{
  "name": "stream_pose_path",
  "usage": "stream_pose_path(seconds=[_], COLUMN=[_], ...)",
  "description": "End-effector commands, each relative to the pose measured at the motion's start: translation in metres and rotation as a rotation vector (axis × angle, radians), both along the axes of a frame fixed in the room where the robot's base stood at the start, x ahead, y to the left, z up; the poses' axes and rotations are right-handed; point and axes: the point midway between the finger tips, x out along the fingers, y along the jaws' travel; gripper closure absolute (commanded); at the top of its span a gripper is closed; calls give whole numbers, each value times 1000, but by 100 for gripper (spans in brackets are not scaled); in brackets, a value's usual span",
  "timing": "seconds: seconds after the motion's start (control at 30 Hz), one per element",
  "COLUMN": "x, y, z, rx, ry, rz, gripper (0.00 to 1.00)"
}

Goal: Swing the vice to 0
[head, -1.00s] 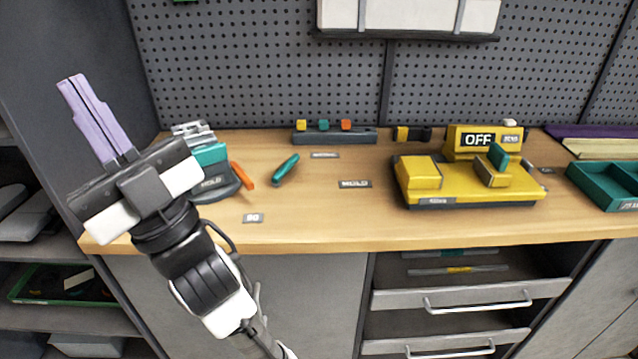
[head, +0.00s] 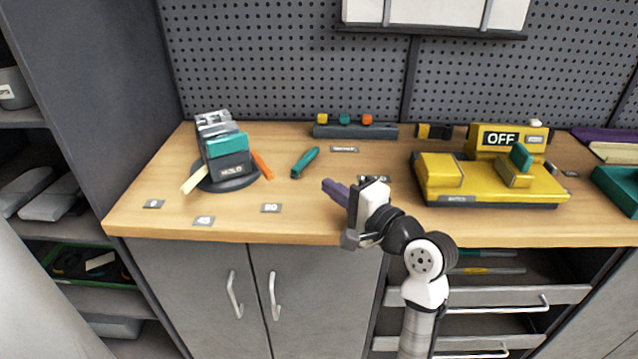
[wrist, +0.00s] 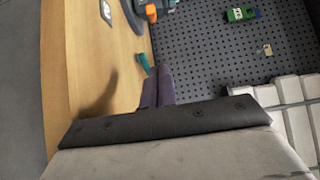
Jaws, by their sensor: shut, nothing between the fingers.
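The vice (head: 227,165) stands on a round dark base at the left of the bench, with a teal jaw block and a grey top. An orange handle (head: 262,165) sticks out at its right. A cream pointer (head: 194,180) sticks out at its lower left, aimed between the 0 label (head: 153,204) and the 45 label (head: 203,220). My gripper (head: 328,185) is right of the vice, apart from it, with purple fingers shut and empty, pointing left. In the wrist view the fingers (wrist: 158,80) are together, and the vice is partly visible at the top edge.
A 90 label (head: 271,208) lies on the front of the bench (head: 300,222). A teal tool (head: 305,162) lies between vice and gripper. A yellow machine (head: 490,180) reading OFF stands right. A block rack (head: 355,131) is at the back. Open drawers are below right.

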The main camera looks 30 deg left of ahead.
Motion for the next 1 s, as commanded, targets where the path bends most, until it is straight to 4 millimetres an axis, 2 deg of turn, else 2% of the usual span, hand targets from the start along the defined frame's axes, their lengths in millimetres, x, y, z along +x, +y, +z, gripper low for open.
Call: stream_pose_path(seconds=[0.4,0.5,0.63,1.0], x=[21,4,-8,-14], y=[86,91,98,101], z=[3,2,2,1], rx=[-2,0,0,1], ry=[-4,-4,-3,-4], rz=[2,1,0,-1], gripper=[100,100,100,100])
